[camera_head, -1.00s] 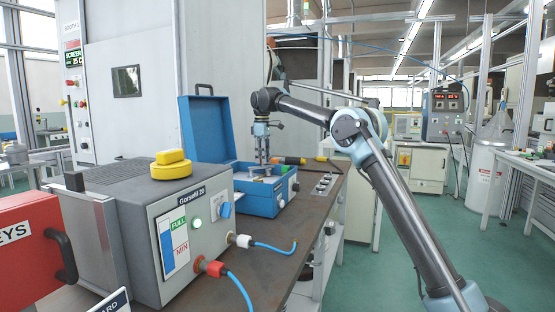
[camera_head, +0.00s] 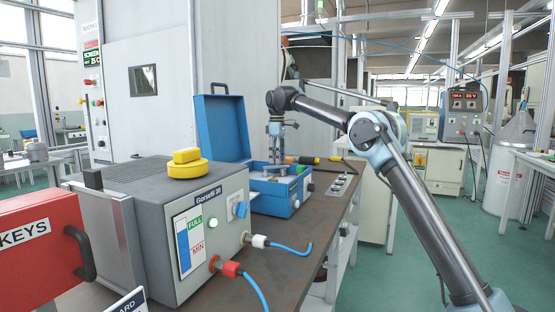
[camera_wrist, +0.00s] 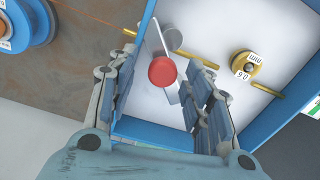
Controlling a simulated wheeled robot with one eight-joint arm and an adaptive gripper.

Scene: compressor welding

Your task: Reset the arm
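My arm reaches in from the right in the head view, over the bench. My gripper (camera_head: 275,160) points down into the open blue box (camera_head: 276,205). In the wrist view my gripper (camera_wrist: 168,95) has its two fingers spread apart, with nothing held between them. Below and between the fingers a round red-topped piece (camera_wrist: 162,71) shows over the box's white floor. A brass piece with a white marked label (camera_wrist: 245,66) lies to the right, clear of the fingers.
The box's blue lid (camera_head: 222,127) stands open behind it. A grey Gorsefil 20 unit (camera_head: 165,215) with a yellow object (camera_head: 187,163) on top stands nearer. A red KEYS box (camera_head: 42,245) is at the left. Screwdrivers (camera_head: 310,160) lie behind the box.

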